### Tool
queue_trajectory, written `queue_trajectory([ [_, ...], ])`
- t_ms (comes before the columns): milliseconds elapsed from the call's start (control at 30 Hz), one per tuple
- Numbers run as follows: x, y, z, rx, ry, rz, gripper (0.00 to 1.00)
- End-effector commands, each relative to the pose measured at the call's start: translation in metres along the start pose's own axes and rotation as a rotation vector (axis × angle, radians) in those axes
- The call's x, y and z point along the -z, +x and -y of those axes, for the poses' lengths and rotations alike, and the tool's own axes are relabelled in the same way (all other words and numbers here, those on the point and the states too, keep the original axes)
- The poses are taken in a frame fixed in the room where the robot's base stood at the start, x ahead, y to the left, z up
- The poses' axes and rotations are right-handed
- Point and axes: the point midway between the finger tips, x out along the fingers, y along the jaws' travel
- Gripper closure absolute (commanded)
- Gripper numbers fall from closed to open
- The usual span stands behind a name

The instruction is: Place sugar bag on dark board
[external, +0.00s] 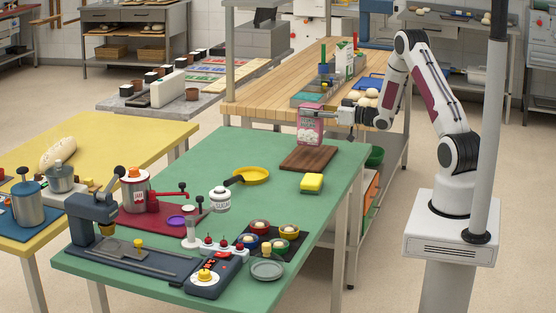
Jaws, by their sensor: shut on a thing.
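The sugar bag is a pink and white packet (310,131) near the far right corner of the green table. My gripper (313,112) is shut on its upper part, reaching in from the right. The bag looks upright. The dark board (309,158) is a brown wooden slab lying on the green table, just in front of and below the bag in the picture. Its visible top is bare. I cannot tell whether the bag's bottom touches the board or the table, or hangs a little above.
A yellow sponge (311,183) lies just in front of the board. The wooden counter (260,95) behind holds dough balls and boxes. Several jars, tools and a small dish crowd the near part of the green table (215,155).

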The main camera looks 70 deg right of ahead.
Motion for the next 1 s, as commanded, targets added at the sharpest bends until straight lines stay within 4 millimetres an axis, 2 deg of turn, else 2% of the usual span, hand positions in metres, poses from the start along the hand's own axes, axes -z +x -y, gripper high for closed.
queue_trajectory([
  [467, -0.001, 0.001, -0.001, 0.0, -0.003, -0.006, 1.0],
  [1000, -0.035, 0.001, -0.001, -0.001, -0.003, -0.006, 1.0],
])
